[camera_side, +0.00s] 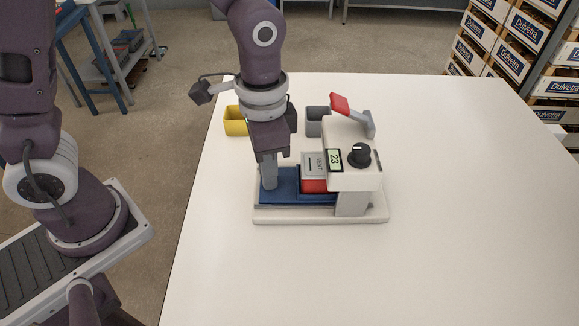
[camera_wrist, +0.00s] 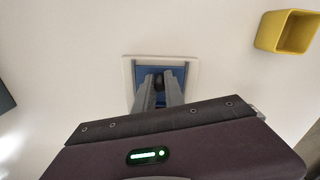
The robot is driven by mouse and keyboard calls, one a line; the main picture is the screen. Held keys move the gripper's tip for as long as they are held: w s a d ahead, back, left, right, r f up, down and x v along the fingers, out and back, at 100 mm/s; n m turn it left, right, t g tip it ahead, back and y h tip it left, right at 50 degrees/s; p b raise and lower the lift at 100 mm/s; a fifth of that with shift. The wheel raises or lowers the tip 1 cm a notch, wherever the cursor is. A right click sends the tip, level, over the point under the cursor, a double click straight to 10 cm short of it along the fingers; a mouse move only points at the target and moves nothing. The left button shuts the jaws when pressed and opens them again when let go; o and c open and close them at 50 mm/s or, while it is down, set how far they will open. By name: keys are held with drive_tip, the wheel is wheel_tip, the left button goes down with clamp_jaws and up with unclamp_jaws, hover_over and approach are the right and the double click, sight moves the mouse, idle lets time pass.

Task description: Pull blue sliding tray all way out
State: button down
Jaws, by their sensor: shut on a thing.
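The blue sliding tray (camera_side: 289,184) sits low on the white base of a small machine (camera_side: 355,180) in the side view. Its left part lies in the open, and its right part runs under the machine's head. My gripper (camera_side: 268,185) points down at the tray's left end. In the wrist view my gripper's fingers (camera_wrist: 158,88) are close together around a small dark piece, seemingly the tray's handle. Blue tray surface (camera_wrist: 144,71) shows beside them. The fingers hide most of the handle. A red block (camera_side: 313,186) shows under the grey part of the head.
The machine has a lit display (camera_side: 334,160) reading 23, a black knob (camera_side: 359,155) and a red-ended lever (camera_side: 341,105). A yellow bin (camera_side: 235,122) and a grey bin (camera_side: 316,121) stand behind. The white table (camera_side: 440,250) is clear in front and right.

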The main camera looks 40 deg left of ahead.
drive_tip(key=s+a, duration=0.4)
drive_tip(key=shift+s+a, duration=0.3)
drive_tip(key=c, duration=1.4)
unclamp_jaws()
drive_tip(key=shift+r, duration=0.1)
wheel_tip(320, 180, up, 7)
